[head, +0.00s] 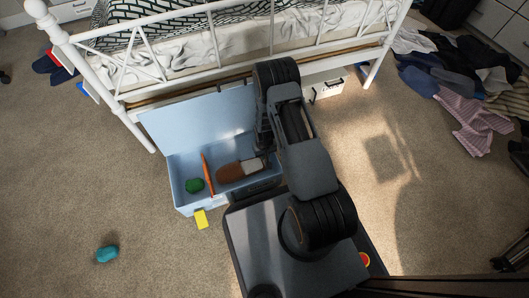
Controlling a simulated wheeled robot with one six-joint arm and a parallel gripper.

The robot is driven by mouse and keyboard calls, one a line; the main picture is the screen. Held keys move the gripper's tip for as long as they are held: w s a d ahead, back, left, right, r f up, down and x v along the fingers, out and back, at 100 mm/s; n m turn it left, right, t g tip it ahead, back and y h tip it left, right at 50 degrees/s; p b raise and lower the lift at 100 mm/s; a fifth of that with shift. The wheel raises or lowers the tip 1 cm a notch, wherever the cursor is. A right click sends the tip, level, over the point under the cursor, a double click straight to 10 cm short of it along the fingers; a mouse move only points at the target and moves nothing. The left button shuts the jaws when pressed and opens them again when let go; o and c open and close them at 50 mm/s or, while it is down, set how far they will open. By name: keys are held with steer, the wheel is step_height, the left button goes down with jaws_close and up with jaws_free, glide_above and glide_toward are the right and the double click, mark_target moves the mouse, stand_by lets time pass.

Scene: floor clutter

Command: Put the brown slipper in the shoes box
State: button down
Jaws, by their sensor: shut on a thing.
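The brown slipper (230,172), with a pale part at its right end, shows inside the outline of an open light-blue box (186,205). I cannot tell whether it rests on the floor of that box or hangs above it. My gripper (262,161) reaches down at the right side of the box and is shut on the slipper's right end; my arm partly hides the fingers. A white box (328,89) with a dark mark on its front stands under the bed's edge. I cannot read a label on either box.
A green object (194,185) and a thin orange object (208,174) are in the blue box. A yellow block (201,219) is at its front. A teal object (107,254) lies on the carpet. The white bed frame (120,118) stands behind; clothes (450,75) lie right.

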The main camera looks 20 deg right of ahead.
stand_by(0.3)
steer(key=c, duration=1.1)
jaws_free()
step_height(320, 180, up, 14)
steer(key=p, duration=0.6)
steer(key=shift+f, duration=0.15)
step_height(320, 180, up, 36)
steer(key=a+t+p, duration=0.1)
steer(key=t+p, duration=0.1)
steer(key=p, duration=1.5)
steer(key=s+r+p, duration=0.5)
steer(key=r+p, duration=0.1)
steer(key=r, duration=0.6)
steer(key=s+a+r+t+p, duration=0.1)
steer(key=s+r+p, duration=0.3)
steer(key=r+p, duration=0.3)
steer(key=s+r+p, duration=0.5)
steer(key=r+p, duration=0.1)
steer(key=r, duration=1.2)
steer(key=shift+s+a+t, duration=0.25)
steer(key=shift+s+t, duration=0.05)
steer(key=shift+s, duration=0.05)
